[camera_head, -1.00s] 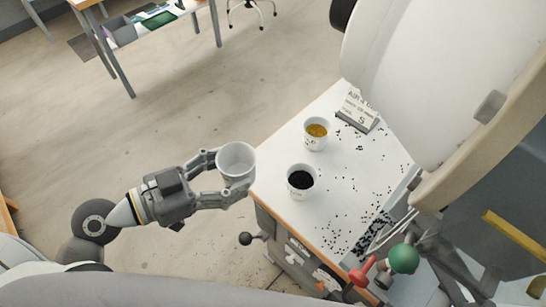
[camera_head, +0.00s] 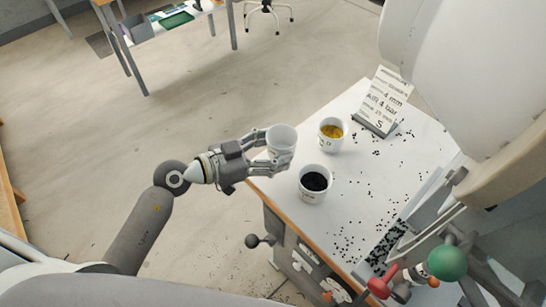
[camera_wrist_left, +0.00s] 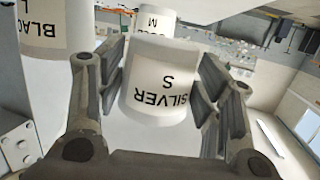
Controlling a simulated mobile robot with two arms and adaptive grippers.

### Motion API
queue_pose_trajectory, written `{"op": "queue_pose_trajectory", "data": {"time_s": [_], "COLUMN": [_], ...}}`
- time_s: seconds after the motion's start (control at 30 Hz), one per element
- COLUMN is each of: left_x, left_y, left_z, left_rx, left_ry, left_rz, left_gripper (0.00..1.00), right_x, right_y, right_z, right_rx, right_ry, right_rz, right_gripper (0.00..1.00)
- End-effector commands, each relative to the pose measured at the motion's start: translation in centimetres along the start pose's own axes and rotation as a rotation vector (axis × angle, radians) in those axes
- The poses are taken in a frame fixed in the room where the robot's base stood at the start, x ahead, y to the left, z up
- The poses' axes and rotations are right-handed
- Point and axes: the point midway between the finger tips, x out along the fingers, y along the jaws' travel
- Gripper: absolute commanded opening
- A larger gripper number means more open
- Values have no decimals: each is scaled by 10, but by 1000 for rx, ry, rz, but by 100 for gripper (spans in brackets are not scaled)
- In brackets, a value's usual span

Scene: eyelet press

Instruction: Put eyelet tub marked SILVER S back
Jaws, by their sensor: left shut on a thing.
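My left gripper (camera_head: 268,150) is shut on the white eyelet tub marked SILVER S (camera_head: 281,142). It holds the tub near the left edge of the white press table (camera_head: 345,200). In the left wrist view the tub (camera_wrist_left: 160,85) sits between both fingers, its label upside down in the picture. Whether its base touches the table is unclear. The tub marked BLACK L (camera_head: 312,185), with black contents, stands on the table to the right and nearer. A tub with gold contents (camera_head: 331,134) stands to the right. My right gripper is not in view.
A sign (camera_head: 383,100) stands at the table's back. Loose black eyelets lie scattered over the tabletop. The large white press body (camera_head: 450,70) fills the upper right. A green knob (camera_head: 447,262) and a red one (camera_head: 378,287) are at the lower right.

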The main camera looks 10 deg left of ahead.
Motion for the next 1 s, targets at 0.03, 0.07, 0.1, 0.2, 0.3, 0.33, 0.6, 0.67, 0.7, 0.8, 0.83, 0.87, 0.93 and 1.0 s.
{"op": "queue_pose_trajectory", "data": {"time_s": [0.03, 0.07, 0.1, 0.2, 0.3, 0.33, 0.6, 0.67, 0.7, 0.8, 0.83, 0.87, 0.93, 1.0], "left_x": [4, 4, 6, 8, 8, 8, 8, 8, 8, 8, 8, 8, 8, 8], "left_y": [-1, -1, 0, 0, 0, 0, 0, 0, 0, 0, 0, 0, 0, 0], "left_z": [10, 16, 23, 32, 31, 31, 33, 33, 33, 33, 33, 33, 33, 33], "left_rx": [-2, -2, -2, -1, -1, 0, 0, 0, 0, 0, 0, 0, 0, 0], "left_ry": [-1, -2, -2, -1, 1, 1, 0, 0, 0, 0, 0, 0, 0, 0], "left_rz": [0, 0, 1, 0, 0, 0, 1, 1, 1, 0, 0, 0, 0, 0], "left_gripper": [36, 36, 36, 36, 36, 36, 65, 72, 78, 83, 83, 83, 83, 83], "right_x": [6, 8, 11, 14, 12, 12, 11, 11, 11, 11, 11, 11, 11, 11], "right_y": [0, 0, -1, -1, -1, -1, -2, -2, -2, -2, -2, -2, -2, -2], "right_z": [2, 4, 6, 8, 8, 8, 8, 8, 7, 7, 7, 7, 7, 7], "right_rx": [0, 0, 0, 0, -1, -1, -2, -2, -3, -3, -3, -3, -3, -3], "right_ry": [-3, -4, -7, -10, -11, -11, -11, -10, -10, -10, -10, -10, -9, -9], "right_rz": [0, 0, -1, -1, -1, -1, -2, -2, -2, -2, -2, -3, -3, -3], "right_gripper": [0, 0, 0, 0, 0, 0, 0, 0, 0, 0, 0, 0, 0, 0]}}
